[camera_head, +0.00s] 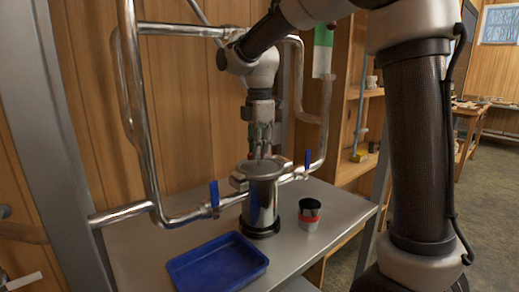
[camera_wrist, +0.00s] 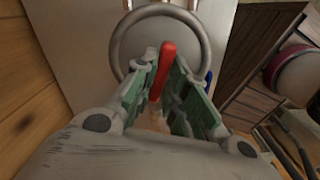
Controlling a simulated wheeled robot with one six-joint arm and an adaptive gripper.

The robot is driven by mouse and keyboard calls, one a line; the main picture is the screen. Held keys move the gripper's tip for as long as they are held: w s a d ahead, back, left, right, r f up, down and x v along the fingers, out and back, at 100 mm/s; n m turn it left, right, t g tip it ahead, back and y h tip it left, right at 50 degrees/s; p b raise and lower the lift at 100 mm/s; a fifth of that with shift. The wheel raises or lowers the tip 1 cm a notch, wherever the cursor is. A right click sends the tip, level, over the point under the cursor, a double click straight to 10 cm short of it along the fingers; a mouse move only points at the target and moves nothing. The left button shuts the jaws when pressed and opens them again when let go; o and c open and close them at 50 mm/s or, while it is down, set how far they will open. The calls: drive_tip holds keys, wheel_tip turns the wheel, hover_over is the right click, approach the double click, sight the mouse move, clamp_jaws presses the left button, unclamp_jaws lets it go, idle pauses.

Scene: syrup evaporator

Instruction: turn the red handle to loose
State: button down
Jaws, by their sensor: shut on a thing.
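The red handle (camera_wrist: 167,62) shows in the wrist view as a short bar over the round metal lid of the canister. My gripper (camera_wrist: 162,85) has a finger on each side of it and is shut on it. In the head view my gripper (camera_head: 262,150) points straight down just above the steel canister (camera_head: 262,205), and only a trace of red shows at its fingertips. The round lid (camera_wrist: 122,42) fills the upper middle of the wrist view. The fingers hide the handle's lower end.
Steel pipes with blue valve levers (camera_head: 214,193) (camera_head: 307,160) join the canister on both sides. Wooden shelves (camera_head: 352,170) stand behind at the right.

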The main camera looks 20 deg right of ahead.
idle(0.5)
drive_tip(key=c, duration=1.4)
unclamp_jaws()
drive_tip(key=shift+c, duration=0.2)
drive_tip(key=shift+r, duration=0.1)
wheel_tip(320, 180, up, 12)
